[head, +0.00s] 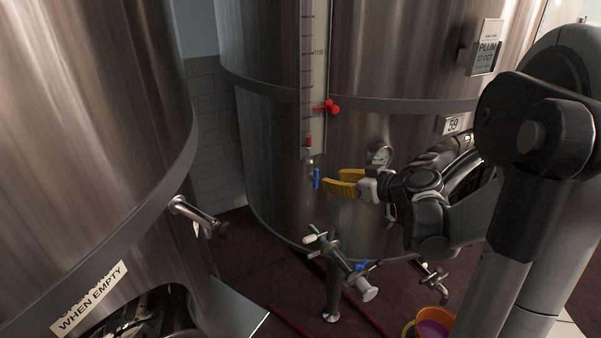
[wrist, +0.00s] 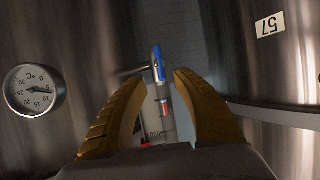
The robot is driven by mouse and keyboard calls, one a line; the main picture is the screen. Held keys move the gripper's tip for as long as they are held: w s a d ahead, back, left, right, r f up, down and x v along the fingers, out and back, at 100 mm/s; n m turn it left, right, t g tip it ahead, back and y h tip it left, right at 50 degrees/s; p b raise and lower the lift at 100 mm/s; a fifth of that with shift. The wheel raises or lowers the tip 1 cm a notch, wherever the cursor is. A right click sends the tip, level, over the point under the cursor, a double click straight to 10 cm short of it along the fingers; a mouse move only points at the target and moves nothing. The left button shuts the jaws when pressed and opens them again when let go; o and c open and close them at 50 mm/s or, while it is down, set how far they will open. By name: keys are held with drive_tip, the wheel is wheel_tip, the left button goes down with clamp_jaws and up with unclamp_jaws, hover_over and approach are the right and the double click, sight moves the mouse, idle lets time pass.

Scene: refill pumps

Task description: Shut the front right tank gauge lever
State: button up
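The front right tank (head: 275,150) is a large steel cylinder with a sight gauge (head: 314,70) on its front. A small blue lever (head: 316,179) hangs upright at the gauge's lower end, below a red fitting (head: 308,143). In the wrist view, which is upside down, the blue lever (wrist: 158,64) lies along the gauge line, just beyond and between the fingertips. My gripper (head: 326,180) has yellow fingers, open and empty, pointing at the lever from the right. Its fingers in the wrist view (wrist: 157,80) stand apart; I cannot tell if either touches the lever.
A dial thermometer (head: 381,157) is on the tank close to my wrist; it also shows in the wrist view (wrist: 34,90). A pipe valve (head: 335,265) stands below. Another tank (head: 90,120) fills the left.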

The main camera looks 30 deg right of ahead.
sight(317, 177)
drive_tip(key=b+x, duration=0.1)
drive_tip(key=x, duration=0.7)
drive_tip(key=shift+w+a+f+b, duration=0.15)
drive_tip(key=shift+w+b, duration=0.2)
clamp_jaws()
